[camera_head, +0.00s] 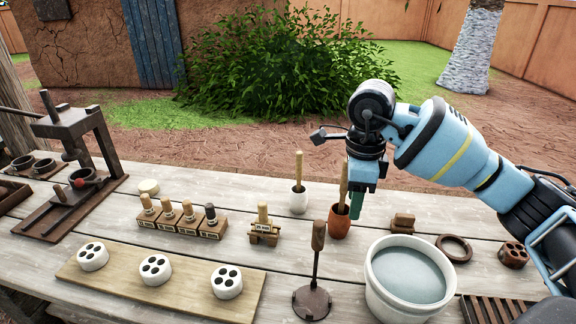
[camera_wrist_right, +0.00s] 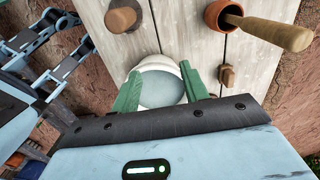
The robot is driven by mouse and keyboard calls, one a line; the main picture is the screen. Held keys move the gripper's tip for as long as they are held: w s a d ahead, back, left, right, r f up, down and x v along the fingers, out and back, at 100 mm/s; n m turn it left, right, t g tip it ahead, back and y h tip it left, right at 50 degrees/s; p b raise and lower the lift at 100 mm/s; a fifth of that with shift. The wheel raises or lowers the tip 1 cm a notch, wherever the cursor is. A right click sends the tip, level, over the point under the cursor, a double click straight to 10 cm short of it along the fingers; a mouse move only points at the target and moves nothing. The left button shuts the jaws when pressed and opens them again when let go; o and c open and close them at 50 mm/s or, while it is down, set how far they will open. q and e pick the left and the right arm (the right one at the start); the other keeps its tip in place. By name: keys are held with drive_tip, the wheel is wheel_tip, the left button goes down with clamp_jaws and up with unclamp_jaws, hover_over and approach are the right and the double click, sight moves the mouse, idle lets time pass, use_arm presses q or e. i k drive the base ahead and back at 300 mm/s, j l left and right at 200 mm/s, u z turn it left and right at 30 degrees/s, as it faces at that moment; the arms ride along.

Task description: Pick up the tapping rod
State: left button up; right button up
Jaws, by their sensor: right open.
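Several rod-like things stand on the table, and I cannot tell for certain which is the tapping rod. A wooden stick (camera_head: 343,183) leans in a terracotta pot (camera_head: 340,228); the stick also shows in the right wrist view (camera_wrist_right: 272,32). A dark upright rod with a wooden head (camera_head: 318,236) stands on a round base. My right gripper (camera_head: 356,215) hangs beside the terracotta pot, fingers down, near the white bucket. In the right wrist view its green fingers (camera_wrist_right: 165,76) are apart and empty. My left gripper is out of view.
A white bucket (camera_head: 372,283) of greyish liquid stands at front right. A dark ring (camera_head: 454,248), a small wooden block (camera_head: 402,222) and a holed brown piece (camera_head: 513,255) lie nearby. A board (camera_head: 190,297) with white holed pieces and a press (camera_head: 100,150) occupy the left.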

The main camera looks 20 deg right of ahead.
sight(300, 155)
drive_tip(key=i, duration=0.9)
